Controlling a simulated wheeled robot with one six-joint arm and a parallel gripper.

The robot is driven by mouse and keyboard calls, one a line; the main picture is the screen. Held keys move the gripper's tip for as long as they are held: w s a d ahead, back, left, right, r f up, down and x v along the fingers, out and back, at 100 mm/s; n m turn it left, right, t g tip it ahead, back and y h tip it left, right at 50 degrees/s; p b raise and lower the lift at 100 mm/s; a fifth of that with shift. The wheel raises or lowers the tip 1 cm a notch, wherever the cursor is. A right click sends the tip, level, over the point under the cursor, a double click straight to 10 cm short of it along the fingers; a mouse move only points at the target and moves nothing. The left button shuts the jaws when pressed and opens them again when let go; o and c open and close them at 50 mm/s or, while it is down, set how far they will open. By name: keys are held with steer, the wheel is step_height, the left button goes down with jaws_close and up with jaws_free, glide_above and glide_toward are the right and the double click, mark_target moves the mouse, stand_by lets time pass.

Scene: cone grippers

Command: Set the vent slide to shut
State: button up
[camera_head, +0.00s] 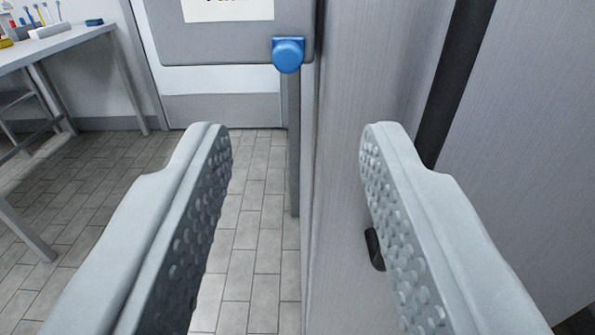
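A blue round knob (288,55) sits at the lower right corner of a grey panel (235,45) at the top of the view. I cannot tell whether this knob is the vent slide, and no slide marking is readable. A white label (228,9) on the panel is cut off by the top edge. My gripper (295,135) is open, with two grey studded fingers wide apart and nothing between them. The knob shows beyond the fingertips, above the gap, and is not touched.
A brushed metal cabinet side (335,200) runs along the right, behind my right finger. A small black fitting (374,249) on it is partly hidden by that finger. A white table (50,45) with small items stands at left. The tiled floor (100,170) is clear.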

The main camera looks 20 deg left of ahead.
steer(key=v, duration=0.6)
steer(key=shift+s, duration=0.35)
steer(key=shift+d, duration=0.1)
steer(key=s+a+r+m+t+h, duration=0.1)
steer(key=s+a+r+h, duration=0.2)
steer(key=s+r, duration=0.45)
steer(key=s+a+r+m+t+h, duration=0.1)
steer(key=s+a+r+m+h, duration=0.15)
steer(key=s+r, duration=0.5)
steer(key=s+a+f+g, duration=0.1)
steer(key=s+a, duration=0.2)
steer(key=s, duration=0.7)
steer(key=s+a+f, duration=0.1)
steer(key=s+a, duration=0.3)
steer(key=s, duration=0.7)
steer(key=shift+f+g, duration=0.4)
steer(key=shift+s, duration=0.1)
steer(key=shift+c, duration=0.5)
